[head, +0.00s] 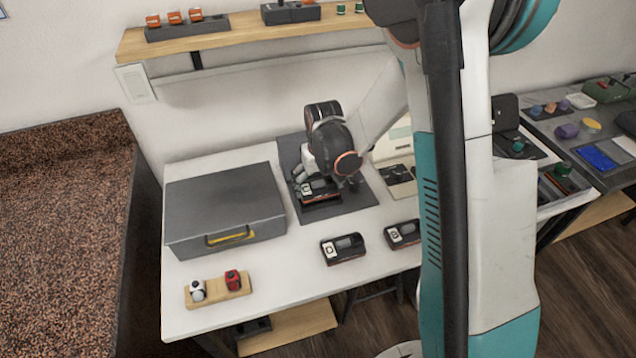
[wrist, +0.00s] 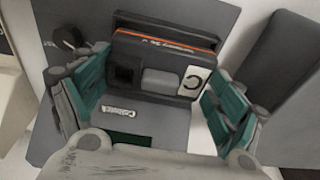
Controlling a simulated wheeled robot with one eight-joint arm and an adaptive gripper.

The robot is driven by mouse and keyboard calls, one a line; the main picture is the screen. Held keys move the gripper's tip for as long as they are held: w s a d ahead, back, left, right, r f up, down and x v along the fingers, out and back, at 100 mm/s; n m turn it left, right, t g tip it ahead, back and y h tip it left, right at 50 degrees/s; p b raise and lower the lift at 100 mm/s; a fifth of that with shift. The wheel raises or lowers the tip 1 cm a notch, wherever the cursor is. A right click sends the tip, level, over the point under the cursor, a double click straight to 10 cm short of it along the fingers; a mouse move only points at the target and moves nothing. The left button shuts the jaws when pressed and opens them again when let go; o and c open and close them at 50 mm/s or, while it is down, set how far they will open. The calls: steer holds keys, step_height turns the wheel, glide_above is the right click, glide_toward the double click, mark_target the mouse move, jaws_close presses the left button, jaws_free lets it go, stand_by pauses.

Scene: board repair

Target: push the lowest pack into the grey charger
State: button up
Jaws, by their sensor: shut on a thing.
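A black battery pack (wrist: 157,50) with an orange stripe, a light grey block and a white label that seems to read C sits between the fingers of my gripper (wrist: 152,97). My gripper is shut on it. In the head view, my gripper (head: 318,182) hides most of that pack, and its white label (head: 305,187) shows. A grey unit with a small text plate (wrist: 128,112), seemingly the charger, lies right at the pack. I cannot tell how deep the pack sits in it. Pack D (head: 343,249) and pack B (head: 402,234) lie on the table's front part.
A grey case (head: 222,200) with a yellow-marked handle stands left of my gripper. A wooden block (head: 218,291) with a white and a red item is at the front left. A dark grey mat (head: 362,194) lies underneath. White table is clear around the front packs.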

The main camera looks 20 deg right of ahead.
steer(key=shift+f+b, duration=1)
stand_by(1.8)
steer(key=o, duration=0.9)
steer(key=shift+r, duration=0.2)
steer(key=shift+r+p, duration=0.35)
steer(key=shift+r+p, duration=0.65)
steer(key=shift+r, duration=0.4)
steer(key=shift+r+p, duration=1.95)
steer(key=shift+r, duration=1)
